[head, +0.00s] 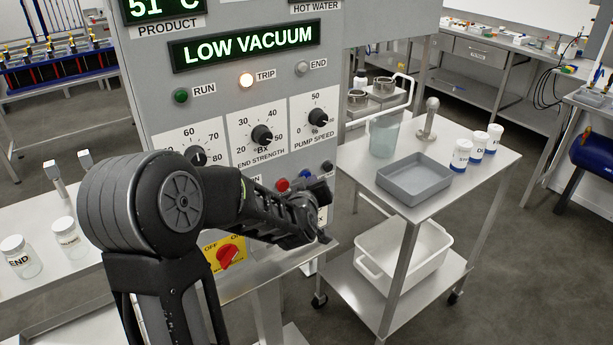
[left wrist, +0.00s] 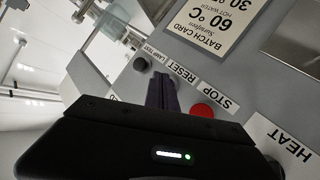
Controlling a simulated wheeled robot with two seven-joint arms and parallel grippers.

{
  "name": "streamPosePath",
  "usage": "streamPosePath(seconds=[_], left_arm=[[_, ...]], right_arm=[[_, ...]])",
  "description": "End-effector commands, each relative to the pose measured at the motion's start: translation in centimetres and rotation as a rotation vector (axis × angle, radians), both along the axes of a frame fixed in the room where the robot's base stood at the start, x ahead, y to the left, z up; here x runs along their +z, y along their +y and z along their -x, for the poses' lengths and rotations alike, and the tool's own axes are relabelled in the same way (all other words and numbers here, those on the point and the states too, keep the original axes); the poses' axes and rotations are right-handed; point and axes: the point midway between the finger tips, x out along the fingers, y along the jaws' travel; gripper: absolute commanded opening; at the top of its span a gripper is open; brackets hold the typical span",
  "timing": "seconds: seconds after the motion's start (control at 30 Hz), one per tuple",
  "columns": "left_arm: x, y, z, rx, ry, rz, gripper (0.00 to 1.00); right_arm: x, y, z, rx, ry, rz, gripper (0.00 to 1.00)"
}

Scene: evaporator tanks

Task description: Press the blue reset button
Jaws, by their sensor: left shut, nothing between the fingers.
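The control panel (head: 230,110) has a row of buttons low on its front. The blue reset button (head: 305,174) sits between a red stop button (head: 283,185) and a black lamp test button (head: 327,166). My left gripper (head: 318,188) is shut and empty, close in front of this row. In the left wrist view its fingers (left wrist: 162,92) point at the panel below the RESET label (left wrist: 180,73) and hide the blue button. The red button (left wrist: 202,110) and black button (left wrist: 141,64) show on either side. I cannot tell whether the fingertips touch. My right gripper is not in view.
The TRIP lamp (head: 246,80) is lit and the display (head: 245,47) reads LOW VACUUM. A red rotary switch (head: 228,256) sits below my arm. A steel cart (head: 470,190) with a grey tray (head: 414,180) and several bottles stands at right.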

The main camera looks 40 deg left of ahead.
Motion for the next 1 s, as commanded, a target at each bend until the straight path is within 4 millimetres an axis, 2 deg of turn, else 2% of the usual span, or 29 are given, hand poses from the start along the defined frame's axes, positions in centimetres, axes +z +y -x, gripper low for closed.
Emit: streamPosePath(seconds=[1.0], left_arm=[[0.2, 1.0, -0.2, 0.004, -0.003, -0.002, 0.00]], right_arm=[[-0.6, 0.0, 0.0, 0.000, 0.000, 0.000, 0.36]])
